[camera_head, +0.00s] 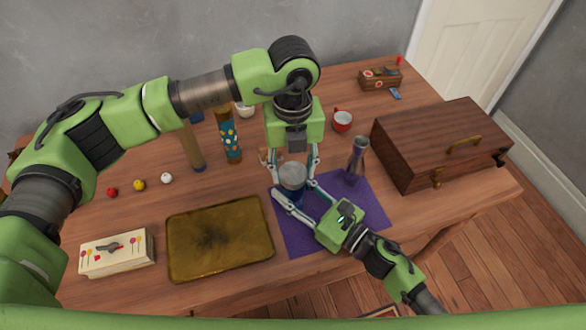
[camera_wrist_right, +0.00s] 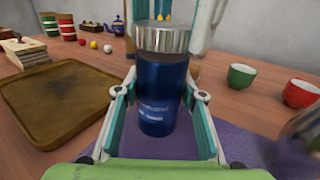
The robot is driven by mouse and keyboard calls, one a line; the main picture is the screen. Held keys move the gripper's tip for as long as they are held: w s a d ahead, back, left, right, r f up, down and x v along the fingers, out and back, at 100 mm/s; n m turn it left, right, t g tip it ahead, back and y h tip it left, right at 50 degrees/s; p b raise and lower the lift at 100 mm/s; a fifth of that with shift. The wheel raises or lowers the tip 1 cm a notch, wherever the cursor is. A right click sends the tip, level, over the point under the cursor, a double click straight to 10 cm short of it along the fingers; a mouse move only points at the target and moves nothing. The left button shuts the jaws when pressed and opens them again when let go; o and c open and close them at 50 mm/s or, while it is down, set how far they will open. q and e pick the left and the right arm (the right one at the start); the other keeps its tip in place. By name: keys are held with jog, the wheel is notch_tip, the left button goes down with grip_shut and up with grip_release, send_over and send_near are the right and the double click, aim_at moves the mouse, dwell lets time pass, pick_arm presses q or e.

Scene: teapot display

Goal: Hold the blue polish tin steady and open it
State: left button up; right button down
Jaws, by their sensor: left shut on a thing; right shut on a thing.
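The blue polish tin (camera_head: 292,193) stands upright on the purple mat (camera_head: 350,215); its dark blue body also shows in the right wrist view (camera_wrist_right: 160,95). My right gripper (camera_head: 295,190) comes in low from the front right, shut on the tin's body with a finger on each side. The exact finger contacts are partly hidden.
A metal vase (camera_head: 356,160) stands on the mat right of the tin. A brown wooden chest (camera_head: 440,145) is at the right, a red cup (camera_head: 342,121) behind.

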aim_at(293, 173)
pick_arm(q)
jog(key=shift+r, duration=2)
pick_arm(e)
jog(key=c, duration=1.2)
grip_release()
jog(key=shift+c, duration=0.2)
